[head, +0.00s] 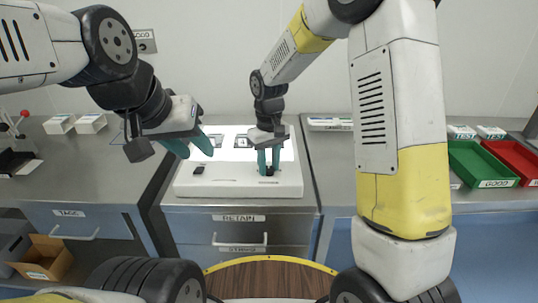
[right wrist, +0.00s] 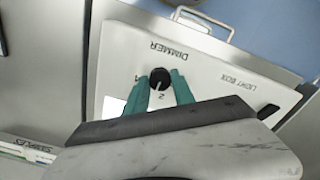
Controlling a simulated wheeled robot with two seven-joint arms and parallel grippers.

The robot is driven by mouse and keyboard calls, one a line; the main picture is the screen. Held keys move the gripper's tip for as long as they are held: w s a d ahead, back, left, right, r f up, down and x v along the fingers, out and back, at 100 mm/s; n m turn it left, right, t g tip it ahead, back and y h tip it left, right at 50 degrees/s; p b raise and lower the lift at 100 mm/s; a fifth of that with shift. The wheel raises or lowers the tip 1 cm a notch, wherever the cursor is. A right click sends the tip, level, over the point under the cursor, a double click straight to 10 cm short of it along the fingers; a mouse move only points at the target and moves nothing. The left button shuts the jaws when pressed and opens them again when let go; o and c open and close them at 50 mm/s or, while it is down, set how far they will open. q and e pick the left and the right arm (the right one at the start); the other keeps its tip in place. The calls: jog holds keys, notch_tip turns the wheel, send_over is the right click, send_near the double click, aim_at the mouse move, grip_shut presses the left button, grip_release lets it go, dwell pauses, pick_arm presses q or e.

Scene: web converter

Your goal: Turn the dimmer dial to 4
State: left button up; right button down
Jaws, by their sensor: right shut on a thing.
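The dimmer dial (head: 270,170) is a small black knob near the front of the white light box (head: 235,188). My left gripper (head: 190,148) is open and empty, above the light box's left side.
The light box's lit panel (head: 225,152) holds small items at the back. A black switch (head: 198,170) is at its front left. A green tray (head: 483,163) and a red tray (head: 515,158) stand at the right. A drawer (head: 240,238) is below.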

aim_at(269, 168)
jog(key=m, duration=0.6)
jog(key=shift+m, duration=0.3)
jog(key=m, duration=0.6)
jog(key=shift+m, duration=0.3)
jog(key=c, duration=1.1)
grip_release()
jog(key=shift+o, duration=0.2)
notch_tip(269, 168, up, 8)
jog(key=shift+f, duration=0.1)
